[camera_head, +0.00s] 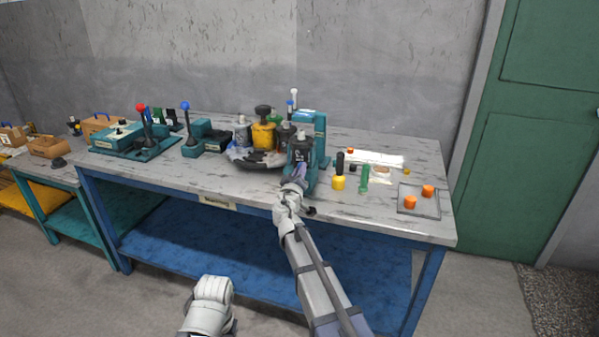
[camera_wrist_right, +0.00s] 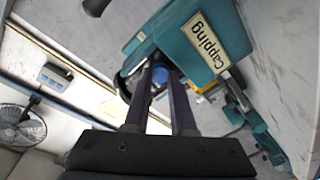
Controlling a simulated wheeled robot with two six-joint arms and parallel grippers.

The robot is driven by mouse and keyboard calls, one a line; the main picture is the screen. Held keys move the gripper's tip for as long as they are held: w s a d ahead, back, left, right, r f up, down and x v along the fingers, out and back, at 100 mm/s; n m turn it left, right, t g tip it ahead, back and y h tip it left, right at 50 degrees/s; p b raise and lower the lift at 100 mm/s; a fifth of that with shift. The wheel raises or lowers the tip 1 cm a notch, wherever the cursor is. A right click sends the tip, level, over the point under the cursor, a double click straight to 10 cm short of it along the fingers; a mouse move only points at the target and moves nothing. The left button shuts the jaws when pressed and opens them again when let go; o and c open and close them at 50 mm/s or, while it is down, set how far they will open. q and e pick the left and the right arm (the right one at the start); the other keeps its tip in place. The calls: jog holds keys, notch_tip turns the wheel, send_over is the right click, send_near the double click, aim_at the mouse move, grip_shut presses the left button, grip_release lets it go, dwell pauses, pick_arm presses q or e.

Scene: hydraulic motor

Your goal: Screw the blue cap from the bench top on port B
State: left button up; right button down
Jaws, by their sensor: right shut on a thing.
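My right gripper (camera_head: 300,172) is at the front of the teal capping stand (camera_head: 319,128). It also shows in the right wrist view (camera_wrist_right: 160,88), where its two fingers are shut on a small blue cap (camera_wrist_right: 159,76). The cap is between the fingertips, close to the teal stand with the "capping" label (camera_wrist_right: 209,53). A dark motor body (camera_head: 301,146) is on the stand just beyond the gripper. Port B cannot be made out, and I cannot tell whether the cap touches it.
Right of the stand are a yellow-based dark tool (camera_head: 339,172), a green cylinder (camera_head: 364,178) and a tray (camera_head: 419,211) with orange caps (camera_head: 410,202). A round holder with bottles (camera_head: 256,158) stands left of it. Lever units (camera_head: 137,143) are farther left.

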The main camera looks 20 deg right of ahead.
dwell(0.3)
jog(key=m, duration=0.6)
jog(key=shift+m, duration=0.3)
jog(key=c, duration=0.9)
grip_release()
jog(key=shift+s, duration=0.1)
jog(key=v, duration=0.3)
jog(key=shift+s+a, duration=0.1)
